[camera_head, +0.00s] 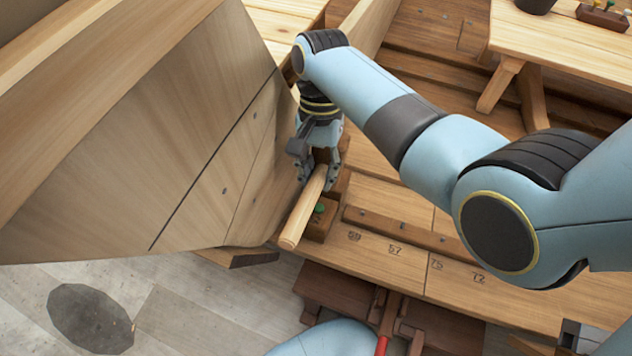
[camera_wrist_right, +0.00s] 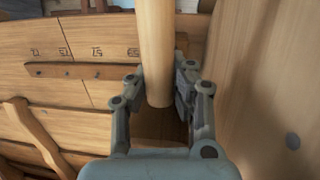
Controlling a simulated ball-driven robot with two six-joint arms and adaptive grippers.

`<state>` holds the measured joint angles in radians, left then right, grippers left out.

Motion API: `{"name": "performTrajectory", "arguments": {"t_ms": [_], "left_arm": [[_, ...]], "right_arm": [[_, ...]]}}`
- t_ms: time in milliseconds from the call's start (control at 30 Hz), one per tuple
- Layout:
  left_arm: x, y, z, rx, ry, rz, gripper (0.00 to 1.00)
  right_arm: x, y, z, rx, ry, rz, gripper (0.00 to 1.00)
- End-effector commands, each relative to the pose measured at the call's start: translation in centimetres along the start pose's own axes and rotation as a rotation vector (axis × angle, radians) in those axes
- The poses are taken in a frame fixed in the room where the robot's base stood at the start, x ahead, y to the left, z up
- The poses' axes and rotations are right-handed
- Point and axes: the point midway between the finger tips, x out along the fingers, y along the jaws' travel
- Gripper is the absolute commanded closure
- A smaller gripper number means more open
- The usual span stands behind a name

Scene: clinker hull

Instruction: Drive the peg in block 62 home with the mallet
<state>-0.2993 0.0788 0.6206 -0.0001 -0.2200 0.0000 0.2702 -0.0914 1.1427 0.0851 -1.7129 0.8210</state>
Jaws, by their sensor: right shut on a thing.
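My right gripper (camera_head: 318,180) is shut on a pale round wooden bar (camera_head: 303,210), which looks like the mallet's handle; no mallet head can be clearly made out. In the right wrist view the bar (camera_wrist_right: 157,50) runs between the fingers (camera_wrist_right: 158,92), its end just past the fingertips. In the head view the bar slants down toward the bench's front edge. A small dark brown block with a green-topped peg (camera_head: 320,208) stands just right of the bar, partly hidden by it. Its number is not readable, so I cannot tell if it is block 62. My left gripper is not in view.
The planked hull side (camera_head: 170,130) rises close to the left of my gripper. The bench (camera_head: 375,250) carries numbers such as 59, 57, 75 and 72, and a dark rail (camera_head: 400,230). A table (camera_head: 570,45) with small items stands at the upper right.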

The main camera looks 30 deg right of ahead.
Motion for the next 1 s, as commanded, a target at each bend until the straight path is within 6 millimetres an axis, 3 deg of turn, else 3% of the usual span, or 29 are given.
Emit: {"name": "performTrajectory", "arguments": {"t_ms": [267, 433, 600, 1000], "left_arm": [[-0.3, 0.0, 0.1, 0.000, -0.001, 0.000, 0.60], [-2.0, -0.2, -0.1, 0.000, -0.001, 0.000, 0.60], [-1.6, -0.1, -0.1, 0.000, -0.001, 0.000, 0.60], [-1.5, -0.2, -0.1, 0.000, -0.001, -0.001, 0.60]], "right_arm": [[-0.5, -0.1, -0.1, -0.001, 0.004, -0.004, 1.00], [-3.2, 0.1, 0.1, -0.001, 0.005, -0.004, 1.00], [-4.8, 0.3, 0.0, -0.001, 0.004, -0.005, 1.00], [-5.2, 0.4, 0.1, -0.001, 0.003, -0.004, 1.00]]}}
